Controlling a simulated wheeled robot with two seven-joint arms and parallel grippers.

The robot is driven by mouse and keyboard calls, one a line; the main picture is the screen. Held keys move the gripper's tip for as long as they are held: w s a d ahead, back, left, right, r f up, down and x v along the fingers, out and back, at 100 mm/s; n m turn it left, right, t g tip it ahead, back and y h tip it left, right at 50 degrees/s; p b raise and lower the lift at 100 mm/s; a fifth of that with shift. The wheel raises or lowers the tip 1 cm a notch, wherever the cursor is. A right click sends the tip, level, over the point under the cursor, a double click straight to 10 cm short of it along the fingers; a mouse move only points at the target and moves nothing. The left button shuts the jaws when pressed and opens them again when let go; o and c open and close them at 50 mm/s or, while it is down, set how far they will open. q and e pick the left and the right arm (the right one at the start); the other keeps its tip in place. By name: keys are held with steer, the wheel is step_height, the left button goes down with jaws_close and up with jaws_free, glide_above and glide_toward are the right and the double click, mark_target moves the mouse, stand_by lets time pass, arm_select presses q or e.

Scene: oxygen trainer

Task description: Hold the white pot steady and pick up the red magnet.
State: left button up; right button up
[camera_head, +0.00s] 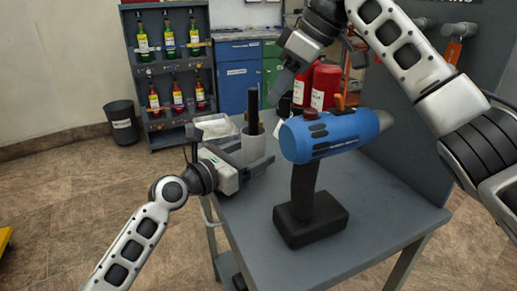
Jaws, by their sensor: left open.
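The white pot (254,148) stands on the grey table, with dark upright sticks (253,108) in it. My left gripper (232,143) is open at table height, just in front of the pot. One finger is to the pot's left and the other reaches along its lower right side; I cannot tell if they touch it. My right gripper (277,93) points down, above and to the right of the pot. Its fingers overlap from this angle, so its opening is unclear. I cannot make out the red magnet for certain.
A large blue drill (325,137) stands upright on the table (345,255), right of the pot. Red canisters (325,86) stand behind the drill. The table's front right is clear.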

arm_select(q)
steer(key=shift+x, duration=1.4)
steer(key=c, duration=1.1)
arm_select(e)
steer(key=shift+o, duration=0.3)
arm_select(q)
steer(key=shift+o, duration=0.2)
arm_select(e)
steer(key=shift+o, duration=0.4)
steer(key=shift+s+a+r, duration=0.1)
steer(key=shift+a+r, duration=0.15)
steer(key=m+t+h, duration=0.2)
steer(key=m+h, duration=0.3)
steer(key=m, duration=0.8)
glide_toward(253, 102)
steer(key=f, duration=0.1)
steer(key=x, duration=0.6)
steer(key=shift+s+d+f, duration=0.1)
steer(key=shift+d+f, duration=0.1)
steer(key=shift+w+x, duration=0.2)
steer(key=shift+x, duration=1.15)
steer(key=shift+w+x, duration=0.15)
steer(key=shift+x, duration=1.2)
